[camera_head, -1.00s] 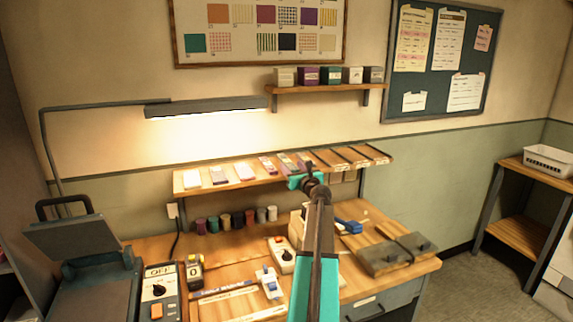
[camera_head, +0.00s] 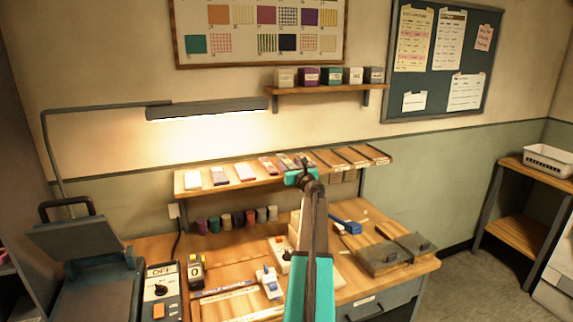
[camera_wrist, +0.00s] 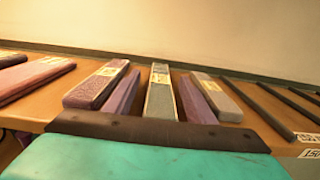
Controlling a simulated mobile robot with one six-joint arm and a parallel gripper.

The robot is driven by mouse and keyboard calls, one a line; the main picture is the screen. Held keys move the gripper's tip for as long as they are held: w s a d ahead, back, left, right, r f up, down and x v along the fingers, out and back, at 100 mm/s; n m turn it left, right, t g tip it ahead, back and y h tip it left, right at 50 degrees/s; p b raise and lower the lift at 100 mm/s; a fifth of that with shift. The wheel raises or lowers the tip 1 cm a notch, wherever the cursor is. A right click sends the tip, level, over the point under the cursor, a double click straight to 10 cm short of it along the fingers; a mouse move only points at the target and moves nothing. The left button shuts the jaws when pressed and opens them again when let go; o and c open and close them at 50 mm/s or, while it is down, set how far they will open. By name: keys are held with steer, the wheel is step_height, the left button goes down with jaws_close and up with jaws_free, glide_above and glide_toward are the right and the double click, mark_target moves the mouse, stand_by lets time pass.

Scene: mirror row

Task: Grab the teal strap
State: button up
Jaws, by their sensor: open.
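No strap that is clearly teal shows in either view. In the wrist view, a narrow grey-green strip (camera_wrist: 161,97) with a pale label lies in the middle of the shelf row, pointing away from me; I cannot tell if it is the teal strap. A purple strip (camera_wrist: 97,88) lies to its left and a grey strip (camera_wrist: 217,98) to its right. My gripper (camera_head: 302,176) is teal and dark, at the front of the sample shelf. It is open, with nothing seen held. Its dark edge and teal part (camera_wrist: 140,160) cover the near ends of the strips in the wrist view.
The sample shelf (camera_head: 228,190) stands above the workbench, with dark dividers (camera_wrist: 262,110) and bare slots at its right. Several small spools (camera_head: 238,219) stand below it. A lamp (camera_head: 207,108) hangs above. A press (camera_head: 88,250) stands at the left.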

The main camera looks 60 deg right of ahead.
mark_target(290, 164)
stand_by(0.3)
steer(key=c, duration=1.2)
steer(key=shift+o, duration=0.2)
steer(key=shift+r, duration=0.1)
steer(key=shift+r+b, duration=0.3)
steer(key=shift+r, duration=1.2)
steer(key=shift+s+a+r, duration=0.15)
steer(key=shift+s+a, duration=0.05)
steer(key=s+a+r+b, duration=0.1)
steer(key=s+a+b, duration=0.1)
steer(key=s+a, duration=0.7)
steer(key=a, duration=0.3)
steer(key=shift+s+r, duration=0.25)
steer(key=shift+s, duration=0.05)
